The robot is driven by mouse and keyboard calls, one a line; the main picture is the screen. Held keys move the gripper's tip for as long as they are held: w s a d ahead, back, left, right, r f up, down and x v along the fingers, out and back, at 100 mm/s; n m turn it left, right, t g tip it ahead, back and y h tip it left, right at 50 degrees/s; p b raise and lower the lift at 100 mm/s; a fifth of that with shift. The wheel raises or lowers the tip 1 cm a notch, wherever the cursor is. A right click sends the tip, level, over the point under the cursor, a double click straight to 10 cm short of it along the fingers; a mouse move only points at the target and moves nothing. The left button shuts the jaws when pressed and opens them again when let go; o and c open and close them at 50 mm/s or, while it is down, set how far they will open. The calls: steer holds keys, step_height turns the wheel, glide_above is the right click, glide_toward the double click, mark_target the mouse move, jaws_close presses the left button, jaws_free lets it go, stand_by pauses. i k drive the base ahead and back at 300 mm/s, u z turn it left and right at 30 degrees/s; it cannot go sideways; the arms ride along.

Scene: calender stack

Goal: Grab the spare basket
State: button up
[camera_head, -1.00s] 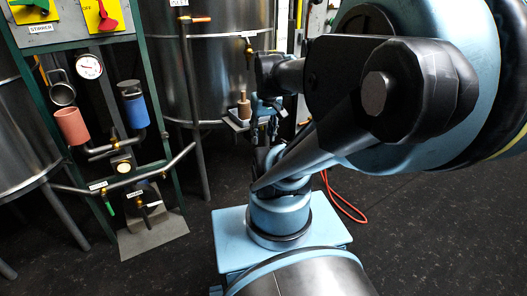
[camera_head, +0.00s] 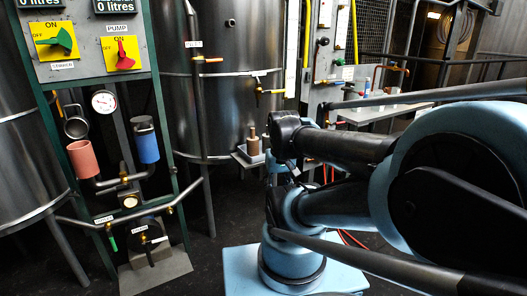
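A small grey metal cup with a handle, which looks like the basket (camera_head: 75,122), hangs on the left side of the green-framed panel. It is just above a salmon-red cup (camera_head: 82,160) and left of a blue cylinder (camera_head: 146,141). My arm is on the right, well away from the basket. Its dark end bends down at the middle of the picture. My gripper (camera_head: 288,170) seems to be there, small, dark and partly hidden by my own arm links, so its fingers cannot be made out. Nothing is visibly held.
The panel has a green lever (camera_head: 55,42) and a red lever (camera_head: 122,55) on yellow plates. Pipes and valves (camera_head: 130,201) fill its lower part. A large steel tank (camera_head: 225,100) stands behind, with a small shelf (camera_head: 249,155) in front. Dark floor lies between panel and base.

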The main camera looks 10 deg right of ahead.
mark_target(266, 143)
steer(key=u, duration=0.2)
steer(key=k, duration=0.9)
steer(key=z, duration=0.65)
steer(key=i, duration=1)
